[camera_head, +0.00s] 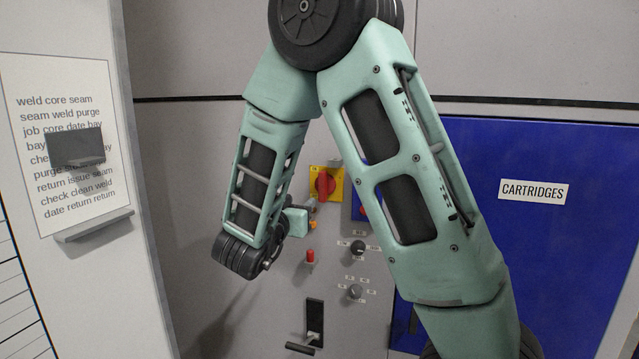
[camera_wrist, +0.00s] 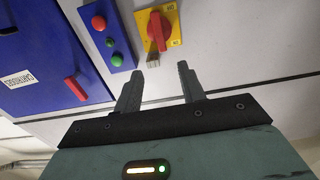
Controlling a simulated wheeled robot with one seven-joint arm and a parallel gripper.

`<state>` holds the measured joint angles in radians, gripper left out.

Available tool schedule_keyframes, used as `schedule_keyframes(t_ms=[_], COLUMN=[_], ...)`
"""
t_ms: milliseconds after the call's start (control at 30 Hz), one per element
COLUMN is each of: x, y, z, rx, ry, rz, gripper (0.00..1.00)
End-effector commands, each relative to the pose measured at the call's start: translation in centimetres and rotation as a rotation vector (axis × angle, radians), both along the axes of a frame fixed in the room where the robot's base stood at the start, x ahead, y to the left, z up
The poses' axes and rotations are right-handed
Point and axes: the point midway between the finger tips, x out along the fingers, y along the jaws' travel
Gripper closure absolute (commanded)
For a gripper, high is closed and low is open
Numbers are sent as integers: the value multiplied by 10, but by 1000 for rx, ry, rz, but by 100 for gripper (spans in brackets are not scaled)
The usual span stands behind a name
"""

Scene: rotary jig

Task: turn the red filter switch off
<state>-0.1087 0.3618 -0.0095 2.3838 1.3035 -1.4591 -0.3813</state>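The red filter switch (camera_head: 325,184) is a red rotary handle on a square yellow plate on the grey panel. In the head view it shows left of my forearm, with its handle close to upright. It also shows in the wrist view (camera_wrist: 158,30), at the top, beyond my fingertips. In the head view my arm hides most of the gripper.
A blue button box (camera_wrist: 108,40) with red and green buttons is beside the switch. A blue cartridges door (camera_head: 560,230) stands right. Below the switch are a small red control (camera_head: 310,256), a black knob (camera_head: 358,247), a grey knob (camera_head: 354,291) and a slotted lever (camera_head: 314,318).

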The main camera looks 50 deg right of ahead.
Motion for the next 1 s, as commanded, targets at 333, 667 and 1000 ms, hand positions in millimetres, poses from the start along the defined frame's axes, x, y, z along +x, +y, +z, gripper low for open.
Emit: schedule_keyframes(t_ms=[333,667,1000], x=[27,51,59], y=[-68,-123,-142], z=[4,3,0], rx=[1,2,2], ry=[3,1,0], rz=[-2,1,3], gripper=[60,60,60])
